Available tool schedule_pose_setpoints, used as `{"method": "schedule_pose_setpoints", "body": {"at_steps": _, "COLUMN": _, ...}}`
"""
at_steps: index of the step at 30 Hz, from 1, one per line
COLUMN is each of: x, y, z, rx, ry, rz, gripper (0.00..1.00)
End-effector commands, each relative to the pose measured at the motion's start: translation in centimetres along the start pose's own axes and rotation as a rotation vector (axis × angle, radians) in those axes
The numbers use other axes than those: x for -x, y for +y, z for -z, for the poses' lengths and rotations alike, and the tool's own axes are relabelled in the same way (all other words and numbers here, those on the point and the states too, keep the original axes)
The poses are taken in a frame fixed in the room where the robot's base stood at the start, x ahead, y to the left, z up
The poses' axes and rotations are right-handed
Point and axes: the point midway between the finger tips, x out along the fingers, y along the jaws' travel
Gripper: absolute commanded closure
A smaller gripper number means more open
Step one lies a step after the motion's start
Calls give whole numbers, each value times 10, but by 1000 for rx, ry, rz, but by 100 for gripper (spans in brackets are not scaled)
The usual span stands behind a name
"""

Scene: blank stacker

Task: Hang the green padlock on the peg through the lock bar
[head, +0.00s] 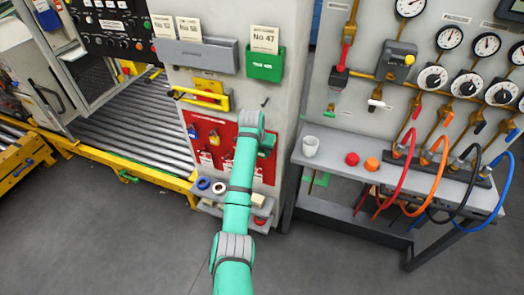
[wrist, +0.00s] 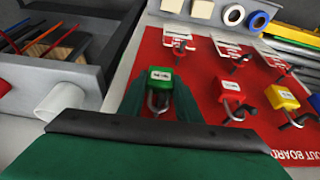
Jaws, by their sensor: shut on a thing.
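The green padlock (wrist: 160,78) is between the fingers of my gripper (wrist: 163,92) in the wrist view, its metal shackle towards the palm. In the head view my gripper (head: 263,143) is at the right side of the red board (head: 229,165), with a bit of green showing beside it. The jaws are shut on the padlock. A yellow bar (head: 200,98) is mounted on the grey cabinet face above the board, up and left of my gripper. A peg through it is too small to make out.
A red padlock (wrist: 230,90) and a yellow padlock (wrist: 283,97) are on the board beside mine. A green card bin (head: 265,64) is above. A grey bench with a white cup (head: 310,146) stands to the right. A small shelf (head: 236,212) is below.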

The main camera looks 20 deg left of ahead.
Motion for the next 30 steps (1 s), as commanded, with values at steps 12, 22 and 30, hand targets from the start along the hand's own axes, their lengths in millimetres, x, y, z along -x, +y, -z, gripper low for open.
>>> {"method": "schedule_pose_setpoints", "body": {"at_steps": 12, "x": 0, "y": 0, "z": 0, "rx": 0, "ry": 0, "rz": 0, "gripper": 50}}
{"method": "schedule_pose_setpoints", "body": {"at_steps": 22, "x": 39, "y": 0, "z": 1, "rx": -1, "ry": 5, "rz": 1, "gripper": 50}}
{"method": "schedule_pose_setpoints", "body": {"at_steps": 30, "x": 63, "y": 0, "z": -36, "rx": 2, "ry": 2, "rz": 0, "gripper": 50}}
